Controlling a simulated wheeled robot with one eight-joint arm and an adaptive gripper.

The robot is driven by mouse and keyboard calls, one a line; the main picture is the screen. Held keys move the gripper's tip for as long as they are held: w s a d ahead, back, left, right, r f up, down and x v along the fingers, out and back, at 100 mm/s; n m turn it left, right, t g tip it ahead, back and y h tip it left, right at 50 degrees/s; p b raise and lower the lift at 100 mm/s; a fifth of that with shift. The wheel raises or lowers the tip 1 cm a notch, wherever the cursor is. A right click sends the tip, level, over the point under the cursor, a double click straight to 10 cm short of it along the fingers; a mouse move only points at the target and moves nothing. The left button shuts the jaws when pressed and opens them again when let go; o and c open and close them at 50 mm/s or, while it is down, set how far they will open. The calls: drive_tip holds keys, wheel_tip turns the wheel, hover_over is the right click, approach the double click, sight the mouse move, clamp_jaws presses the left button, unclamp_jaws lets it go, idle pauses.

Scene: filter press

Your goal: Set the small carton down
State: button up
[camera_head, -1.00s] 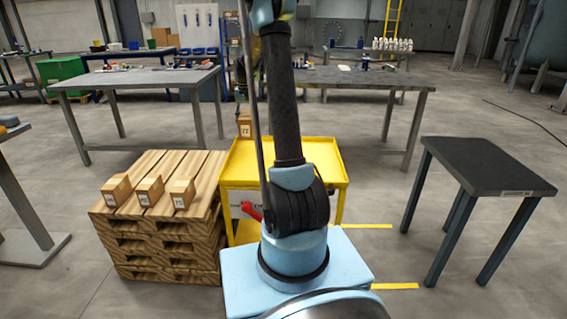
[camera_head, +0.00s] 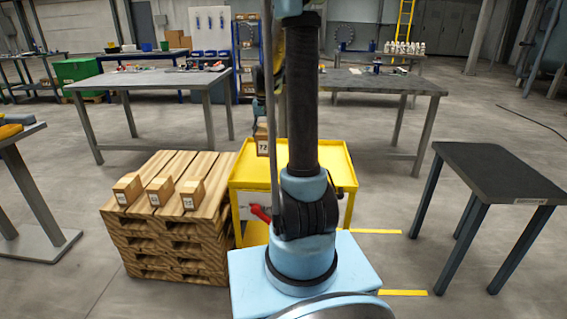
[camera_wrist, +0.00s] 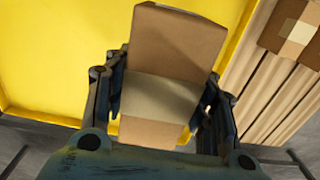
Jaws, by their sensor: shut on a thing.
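My gripper (camera_wrist: 160,88) is shut on a small brown carton (camera_wrist: 172,45), with one finger on each side of it in the wrist view. In the head view the held carton (camera_head: 262,141) shows a white label and appears at the far part of the yellow cart (camera_head: 342,168), partly hidden by my arm. The cart's yellow top (camera_wrist: 50,60) lies behind the carton in the wrist view. I cannot tell whether the carton touches the cart. My gripper is mostly hidden behind my arm in the head view.
A stacked wooden pallet (camera_head: 165,232) left of the cart bears three similar cartons (camera_head: 160,191). A dark table (camera_head: 500,172) stands at the right. Grey workbenches (camera_head: 150,79) stand behind. The cart top's right part looks clear.

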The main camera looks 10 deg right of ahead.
drive_tip(key=shift+f, duration=4.65)
drive_tip(key=o, duration=1.4)
